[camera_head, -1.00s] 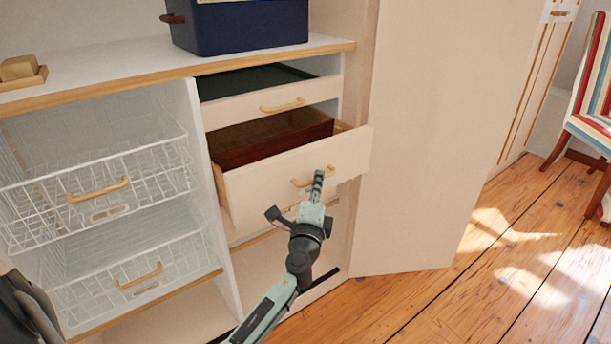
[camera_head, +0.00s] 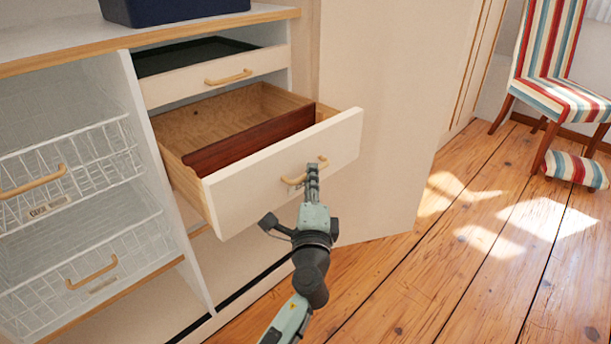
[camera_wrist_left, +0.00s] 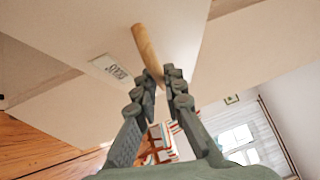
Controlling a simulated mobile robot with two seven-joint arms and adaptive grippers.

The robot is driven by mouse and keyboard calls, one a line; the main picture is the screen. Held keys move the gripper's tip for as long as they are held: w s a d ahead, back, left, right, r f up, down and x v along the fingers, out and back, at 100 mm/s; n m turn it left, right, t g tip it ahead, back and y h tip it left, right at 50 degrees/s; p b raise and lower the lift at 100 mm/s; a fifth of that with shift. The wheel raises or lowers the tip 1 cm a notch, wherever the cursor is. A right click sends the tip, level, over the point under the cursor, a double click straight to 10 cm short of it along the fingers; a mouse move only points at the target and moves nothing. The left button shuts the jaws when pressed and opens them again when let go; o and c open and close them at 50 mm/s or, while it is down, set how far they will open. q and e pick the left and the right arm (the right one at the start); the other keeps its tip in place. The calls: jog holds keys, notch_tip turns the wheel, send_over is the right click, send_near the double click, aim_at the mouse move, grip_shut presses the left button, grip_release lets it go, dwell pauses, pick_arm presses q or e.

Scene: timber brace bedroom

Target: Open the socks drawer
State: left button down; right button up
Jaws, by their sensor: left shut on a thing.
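The open drawer (camera_head: 245,190) has a cream front and wooden sides, and stands well out of the cabinet. A dark red-brown divider (camera_head: 250,138) crosses its inside, and the visible compartments look empty. Its wooden handle (camera_head: 292,181) also shows in the left wrist view (camera_wrist_left: 147,48). A label (camera_wrist_left: 113,68) sits beside the handle; its text is upside down and hard to read. My left gripper (camera_head: 313,180) is shut on the handle, with its fingers (camera_wrist_left: 167,75) around one end of it. My right gripper does not show.
A shallower drawer (camera_head: 215,78) is above, slightly out. Wire baskets (camera_head: 80,165) with wooden handles are at left. A cream door panel (camera_head: 385,110) stands at right. The wooden floor (camera_head: 450,270) is clear.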

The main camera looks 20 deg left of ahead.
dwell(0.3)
pick_arm(q)
jog(key=c, duration=1.6)
grip_release()
jog(key=v, duration=1.2)
